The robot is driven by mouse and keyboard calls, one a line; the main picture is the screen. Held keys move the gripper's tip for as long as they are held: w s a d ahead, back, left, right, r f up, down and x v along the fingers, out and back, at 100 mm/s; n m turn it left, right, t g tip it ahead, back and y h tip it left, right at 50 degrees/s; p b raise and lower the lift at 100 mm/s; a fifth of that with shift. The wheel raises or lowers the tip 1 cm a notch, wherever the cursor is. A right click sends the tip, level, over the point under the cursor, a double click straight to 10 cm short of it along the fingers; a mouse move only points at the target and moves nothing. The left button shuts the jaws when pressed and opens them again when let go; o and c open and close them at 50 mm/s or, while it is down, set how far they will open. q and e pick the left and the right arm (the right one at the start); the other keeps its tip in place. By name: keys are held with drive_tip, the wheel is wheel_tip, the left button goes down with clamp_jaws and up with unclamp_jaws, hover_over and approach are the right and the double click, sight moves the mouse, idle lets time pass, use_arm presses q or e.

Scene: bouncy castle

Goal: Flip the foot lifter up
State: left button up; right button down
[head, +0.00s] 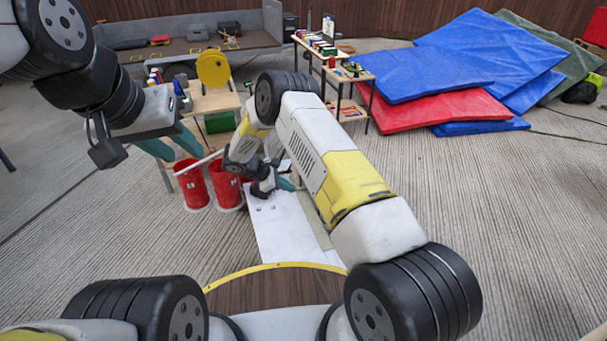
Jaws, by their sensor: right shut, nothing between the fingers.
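I cannot pick out the foot lifter for certain. A long white flat panel (277,232) lies low in front of me, with small dark marks near its far end. My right gripper (287,184) is low over the far end of this panel, with a teal fingertip showing. It is shut and empty; my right arm partly hides it, and I cannot tell whether it touches the panel. My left gripper (170,146) is at the upper left with its two teal fingers apart, open and empty, above and left of the red buckets.
Two red buckets (195,188) stand left of the panel, with a pale rod (200,162) above them. A wooden table (213,101) with a yellow disc (213,69) stands behind. Blue mats (425,72) and a red mat (440,109) lie back right.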

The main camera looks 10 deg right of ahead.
drive_tip(key=w+d+f, duration=0.1)
drive_tip(key=d+f, duration=0.3)
drive_tip(key=d, duration=0.4)
drive_tip(key=shift+w+d, duration=0.2)
drive_tip(key=shift+d, duration=0.05)
idle(0.4)
